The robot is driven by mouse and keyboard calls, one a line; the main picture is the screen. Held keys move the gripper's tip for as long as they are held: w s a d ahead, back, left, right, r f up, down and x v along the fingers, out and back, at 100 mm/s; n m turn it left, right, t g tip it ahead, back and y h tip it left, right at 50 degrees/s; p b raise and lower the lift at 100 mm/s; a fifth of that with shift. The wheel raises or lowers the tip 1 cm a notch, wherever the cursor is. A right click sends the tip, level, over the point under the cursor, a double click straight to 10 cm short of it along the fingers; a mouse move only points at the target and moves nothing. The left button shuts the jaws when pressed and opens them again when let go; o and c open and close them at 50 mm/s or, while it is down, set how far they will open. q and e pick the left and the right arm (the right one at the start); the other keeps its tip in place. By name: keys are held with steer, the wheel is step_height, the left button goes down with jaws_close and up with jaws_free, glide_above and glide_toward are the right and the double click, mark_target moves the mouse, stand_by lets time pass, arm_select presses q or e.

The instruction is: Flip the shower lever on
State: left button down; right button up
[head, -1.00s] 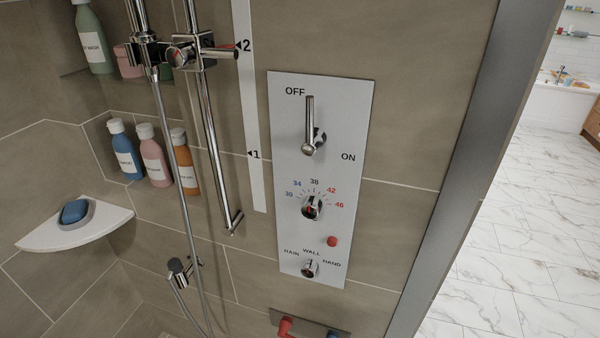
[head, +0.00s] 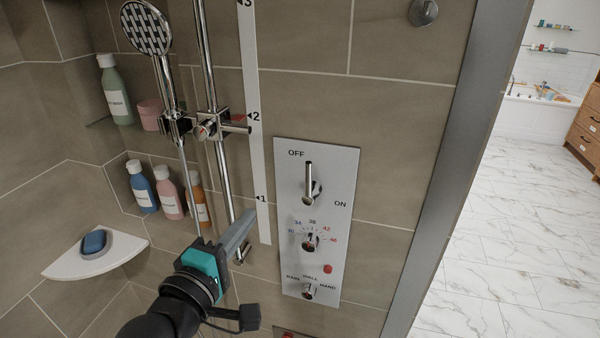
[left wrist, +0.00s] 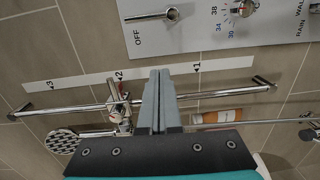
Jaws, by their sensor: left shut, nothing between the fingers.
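The shower lever (head: 308,183) is a chrome stick on the white control panel (head: 290,262). It stands upright, just right of and below the OFF label, with the ON label to its lower right. In the left wrist view the lever (left wrist: 160,15) shows at the top, beside OFF. My left gripper (head: 251,214) is shut and empty, left of the panel and a little lower than the lever. It is apart from the lever. In the left wrist view its closed fingers (left wrist: 160,75) point toward the panel. My right gripper is not in view.
Below the lever are a temperature dial (head: 310,242), a red button (head: 327,268) and a selector knob (head: 309,291). The shower rail (head: 222,150) and hand shower (head: 146,27) stand left of the panel. Bottles and a soap shelf (head: 75,265) are further left.

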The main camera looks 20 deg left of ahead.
mark_target(310, 179)
arm_select(q)
steer(key=shift+s+d+r, duration=0.1)
steer(key=shift+s+r, duration=0.05)
steer(key=shift+r, duration=0.45)
steer(key=shift+s+r, duration=0.15)
steer(key=shift+r, duration=0.45)
steer(key=shift+w, duration=0.1)
steer(key=w+d+b, duration=0.4)
steer(key=w+d, duration=0.1)
steer(key=w, duration=0.5)
steer(key=shift+w, duration=0.2)
steer(key=shift+a, duration=0.15)
